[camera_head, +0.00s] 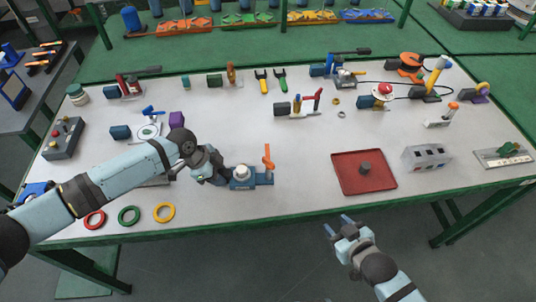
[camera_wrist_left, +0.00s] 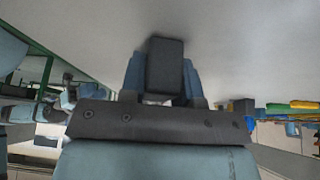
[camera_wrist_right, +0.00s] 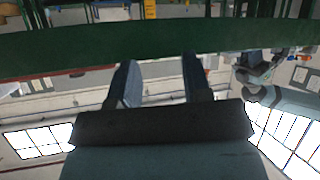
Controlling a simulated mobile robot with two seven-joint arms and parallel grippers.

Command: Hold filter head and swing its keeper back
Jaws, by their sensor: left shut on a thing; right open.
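The filter head (camera_head: 242,174) is a blue block with a white round top, near the table's front edge. Its orange keeper (camera_head: 268,158) stands upright at its right end. My left gripper (camera_head: 222,177) reaches the filter head's left side. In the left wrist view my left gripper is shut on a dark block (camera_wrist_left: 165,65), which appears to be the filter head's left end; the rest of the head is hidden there. My right gripper (camera_head: 338,226) is open and empty in front of the table edge, to the lower right of the keeper; its spread fingers (camera_wrist_right: 160,80) show in the right wrist view.
A red tray (camera_head: 350,183) with a dark cylinder lies right of the filter head. Red (camera_head: 94,219), green (camera_head: 129,215) and yellow (camera_head: 164,212) rings lie at the front left. A grey box (camera_head: 427,158) stands right of the tray. The table between keeper and tray is clear.

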